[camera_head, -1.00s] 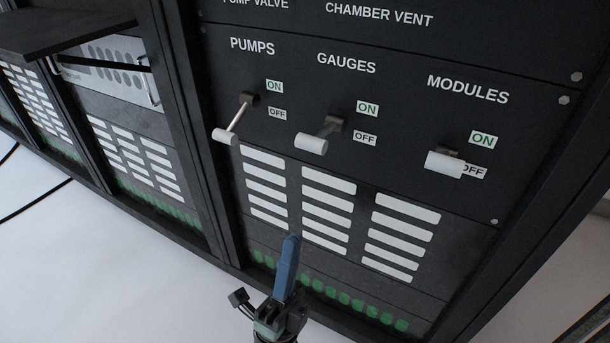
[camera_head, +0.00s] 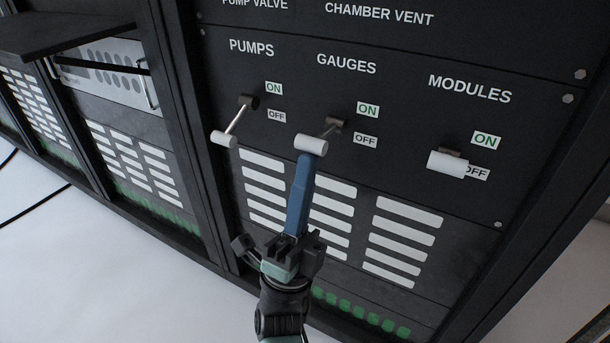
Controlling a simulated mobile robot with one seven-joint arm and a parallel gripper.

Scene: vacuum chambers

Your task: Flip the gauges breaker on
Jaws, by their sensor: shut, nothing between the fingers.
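The gauges breaker (camera_head: 311,145) is a white cylindrical handle on a metal stem, under the GAUGES label on the black panel. Its ON label (camera_head: 368,110) and OFF label (camera_head: 365,141) are to the right of the stem. The handle sticks out and sits lower than the stem's base. My gripper (camera_head: 306,160) has blue fingers, shut with nothing between them, pointing up. In the picture the fingertips are right below the handle and meet its lower edge. Whether they touch it I cannot tell.
The pumps breaker (camera_head: 224,139) is to the left and the modules breaker (camera_head: 446,163) to the right, both with similar white handles. Below are white slotted vents (camera_head: 333,205). A black shelf (camera_head: 70,32) juts out at the upper left.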

